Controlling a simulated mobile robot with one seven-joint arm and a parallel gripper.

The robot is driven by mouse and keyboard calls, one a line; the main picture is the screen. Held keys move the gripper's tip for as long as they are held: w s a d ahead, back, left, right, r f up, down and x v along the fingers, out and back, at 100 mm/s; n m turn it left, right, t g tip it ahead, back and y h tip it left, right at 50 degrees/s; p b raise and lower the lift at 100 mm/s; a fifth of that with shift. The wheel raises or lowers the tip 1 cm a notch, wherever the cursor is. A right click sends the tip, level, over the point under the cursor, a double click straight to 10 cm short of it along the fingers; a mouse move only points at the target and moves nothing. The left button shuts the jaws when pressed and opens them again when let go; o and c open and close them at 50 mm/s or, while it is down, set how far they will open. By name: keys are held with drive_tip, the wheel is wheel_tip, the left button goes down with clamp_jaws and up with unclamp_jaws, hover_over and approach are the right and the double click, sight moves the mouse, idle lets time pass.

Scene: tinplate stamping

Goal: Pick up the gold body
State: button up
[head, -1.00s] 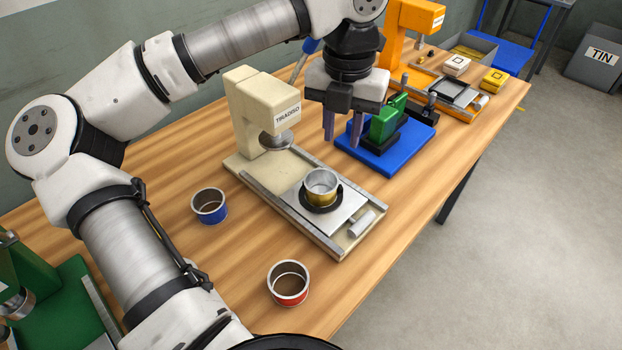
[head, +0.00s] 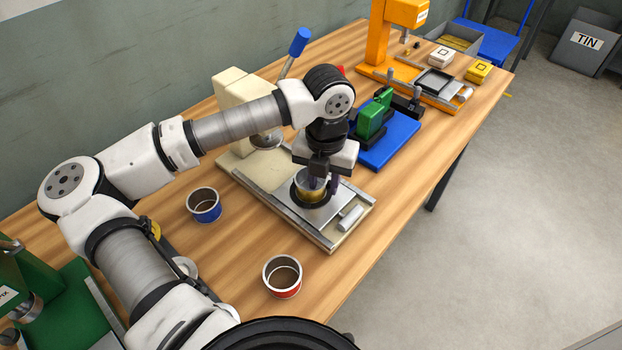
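The gold body (head: 311,196) is a round open can with a gold lower band and a silvery top. It stands upright in the dark ring on the sliding plate of the cream press (head: 234,88). My gripper (head: 323,184) points down right at the can.
A blue-banded can (head: 204,206) stands left of the press, and a red-banded can (head: 282,277) stands near the table's front edge. A blue fixture with a green block (head: 371,120) sits just behind right of my gripper. An orange press (head: 399,14) stands farther back.

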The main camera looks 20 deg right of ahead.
sight(324, 181)
drive_tip(key=shift+f, duration=0.15)
clamp_jaws()
idle(0.4)
wheel_tip(324, 181, up, 20)
drive_tip(key=b, duration=0.3)
